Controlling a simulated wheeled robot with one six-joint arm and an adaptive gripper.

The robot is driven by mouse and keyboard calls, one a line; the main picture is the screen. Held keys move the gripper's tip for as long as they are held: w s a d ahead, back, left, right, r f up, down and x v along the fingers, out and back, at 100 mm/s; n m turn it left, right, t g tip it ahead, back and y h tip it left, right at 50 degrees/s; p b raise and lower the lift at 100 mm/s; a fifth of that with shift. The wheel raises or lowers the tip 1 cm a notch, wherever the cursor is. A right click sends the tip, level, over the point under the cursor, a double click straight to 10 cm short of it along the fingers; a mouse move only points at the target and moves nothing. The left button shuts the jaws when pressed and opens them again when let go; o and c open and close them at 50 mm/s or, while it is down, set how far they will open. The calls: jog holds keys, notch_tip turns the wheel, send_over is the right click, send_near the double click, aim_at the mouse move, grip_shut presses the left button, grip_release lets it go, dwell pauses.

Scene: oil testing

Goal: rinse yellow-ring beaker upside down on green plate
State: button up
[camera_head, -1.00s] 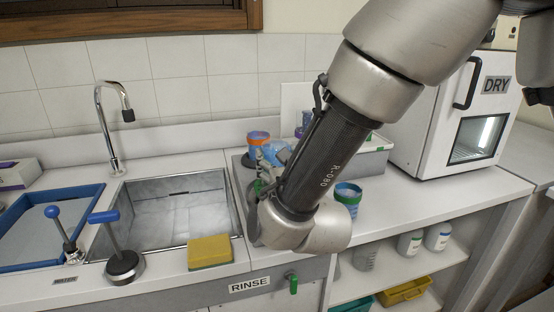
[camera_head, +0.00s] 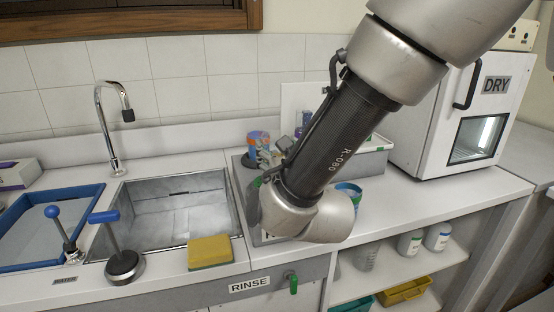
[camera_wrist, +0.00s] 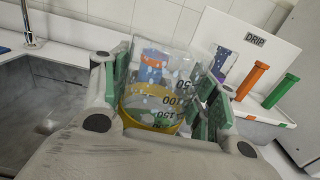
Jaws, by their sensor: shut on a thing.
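A clear beaker with a yellow ring (camera_wrist: 150,117) is between the green-padded fingers of my gripper (camera_wrist: 158,85) in the wrist view. The gripper is shut on it. Its ring is at the lower, near end, and the printed 50 shows above 100 and 150, so it looks bottom-up and somewhat tilted. Clear drops or bubbles show around its glass.
An orange-and-blue item (camera_head: 258,141) stands behind the gripper. The sink (camera_head: 185,208) with its tap (camera_head: 108,125) is left, a yellow sponge (camera_head: 210,251) in front. A DRIP board (camera_wrist: 247,45) with orange and green pegs stands right. A blue-ringed container (camera_head: 350,190) is beside my arm.

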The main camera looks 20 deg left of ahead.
aim_at(277, 133)
jog(key=shift+r, duration=2.15)
